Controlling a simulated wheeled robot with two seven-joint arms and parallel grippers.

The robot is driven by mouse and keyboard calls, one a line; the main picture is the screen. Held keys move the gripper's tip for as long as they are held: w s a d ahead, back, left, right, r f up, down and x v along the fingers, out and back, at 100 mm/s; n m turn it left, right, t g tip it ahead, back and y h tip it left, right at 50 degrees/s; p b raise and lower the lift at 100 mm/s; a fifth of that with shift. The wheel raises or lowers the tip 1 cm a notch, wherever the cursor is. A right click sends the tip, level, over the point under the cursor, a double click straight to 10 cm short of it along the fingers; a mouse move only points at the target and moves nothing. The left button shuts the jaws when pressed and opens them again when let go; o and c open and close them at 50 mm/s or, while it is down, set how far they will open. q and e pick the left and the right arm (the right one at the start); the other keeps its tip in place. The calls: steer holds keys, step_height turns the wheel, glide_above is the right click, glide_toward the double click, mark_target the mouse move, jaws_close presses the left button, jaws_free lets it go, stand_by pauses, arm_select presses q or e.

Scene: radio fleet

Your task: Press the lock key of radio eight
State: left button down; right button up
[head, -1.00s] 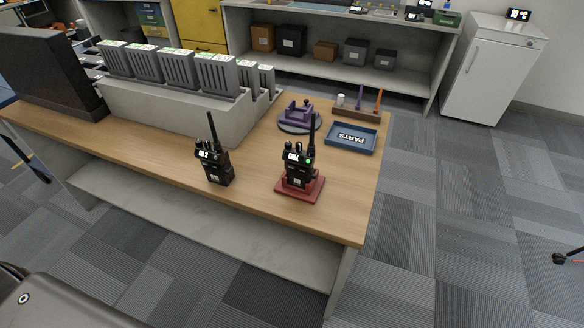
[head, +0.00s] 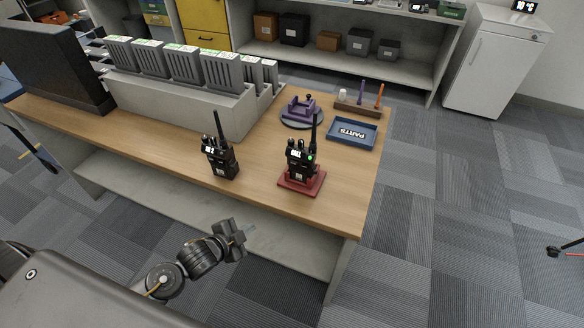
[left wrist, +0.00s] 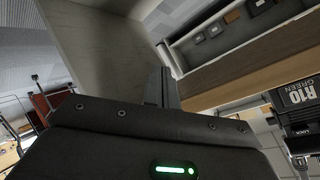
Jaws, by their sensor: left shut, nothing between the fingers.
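A black handheld radio (head: 221,160) with an antenna stands upright on the wooden desk. A second black radio (head: 299,162) with a green light stands on a red base (head: 302,181) to its right. Their numbers are too small to read in the head view. In the left wrist view, part of a radio (left wrist: 299,97) shows at the right edge, with a label that appears to read R10 GREEN. My left gripper (head: 248,229) is shut and empty, in front of the desk edge and apart from both radios. My right gripper is not in view.
The wooden desk (head: 345,198) also holds a blue parts tray (head: 352,145), a purple fixture (head: 301,108), a pen holder (head: 357,108) and a grey rack (head: 180,103). A dark monitor (head: 55,65) stands at the left. The desk's front edge lies between my gripper and the radios.

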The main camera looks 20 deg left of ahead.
arm_select(q)
step_height(320, 180, up, 17)
steer(key=w+d+m+h, duration=0.1)
steer(key=m+h, duration=0.9)
steer(key=m, duration=0.5)
steer(key=shift+d+f+h, duration=0.15)
steer(key=shift+d+h, duration=0.15)
steer(key=shift+d, duration=0.1)
steer(key=shift+w, duration=0.1)
steer(key=p, duration=0.4)
glide_toward(307, 168)
steer(key=s+d+x, duration=0.1)
steer(key=x, duration=0.4)
steer(key=shift+w+a+p, duration=0.2)
steer(key=shift+w+p, duration=0.1)
steer(key=shift+w, duration=0.45)
